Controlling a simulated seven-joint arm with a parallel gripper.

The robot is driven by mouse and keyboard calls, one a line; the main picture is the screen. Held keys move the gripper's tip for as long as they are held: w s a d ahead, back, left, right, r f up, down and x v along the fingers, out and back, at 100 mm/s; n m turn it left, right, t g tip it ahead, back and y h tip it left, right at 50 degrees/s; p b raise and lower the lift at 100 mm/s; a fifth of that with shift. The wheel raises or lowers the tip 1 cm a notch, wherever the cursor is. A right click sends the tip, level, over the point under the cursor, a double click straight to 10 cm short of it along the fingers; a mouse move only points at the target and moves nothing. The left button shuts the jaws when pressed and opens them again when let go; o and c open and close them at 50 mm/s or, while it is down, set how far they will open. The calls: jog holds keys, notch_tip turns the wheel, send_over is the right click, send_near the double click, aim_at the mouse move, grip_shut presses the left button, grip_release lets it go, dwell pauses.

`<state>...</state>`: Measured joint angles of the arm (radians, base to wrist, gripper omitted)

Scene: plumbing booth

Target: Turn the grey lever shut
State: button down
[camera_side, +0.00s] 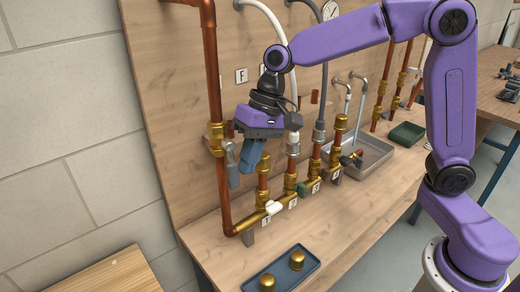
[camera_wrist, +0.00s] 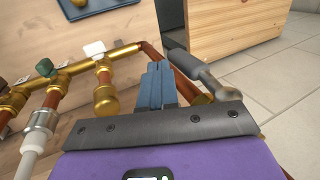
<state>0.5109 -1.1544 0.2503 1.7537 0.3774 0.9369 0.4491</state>
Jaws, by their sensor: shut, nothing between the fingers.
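The grey lever (camera_side: 232,168) hangs down from a brass valve (camera_side: 216,138) on the tall copper pipe (camera_side: 212,80) at the left of the board, roughly in line with the pipe. In the wrist view the grey lever (camera_wrist: 195,68) shows just right of my fingers, its valve end partly hidden by my gripper's body. My gripper (camera_side: 252,156) is shut and empty, its blue fingers pointing down to the right of the lever. In the wrist view the fingertips (camera_wrist: 154,68) are together, with a small gap to the lever.
A low brass manifold below carries a white lever (camera_side: 273,208), a green lever (camera_side: 302,189) and several upright branches. A blue tray (camera_side: 280,274) with brass caps lies in front. A grey tray (camera_side: 375,152) stands right. The wall left of the board is clear.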

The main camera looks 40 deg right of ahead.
aim_at(227, 170)
jog(key=shift+a, duration=0.25)
jog(key=shift+a+f+y, duration=0.2)
jog(key=shift+y, duration=0.4)
dwell(0.3)
jog(key=shift+a+f+y, duration=0.25)
jog(key=shift+a+y, duration=0.2)
jog(key=shift+y, duration=0.55)
jog(key=a+y, duration=0.1)
jog(key=y, duration=0.2)
jog(key=shift+a+f, duration=0.2)
jog(key=shift+a, duration=0.15)
jog(key=a+y, duration=0.1)
jog(key=y, duration=0.1)
jog(key=a+y, duration=0.1)
jog(key=y, duration=0.2)
jog(key=a+y, duration=0.1)
jog(key=y, duration=0.1)
jog(key=shift+a+r, duration=0.25)
jog(key=shift+r, duration=0.15)
jog(key=shift+a+r+y, duration=0.25)
jog(key=shift+y, duration=0.05)
jog(key=shift+a, duration=0.1)
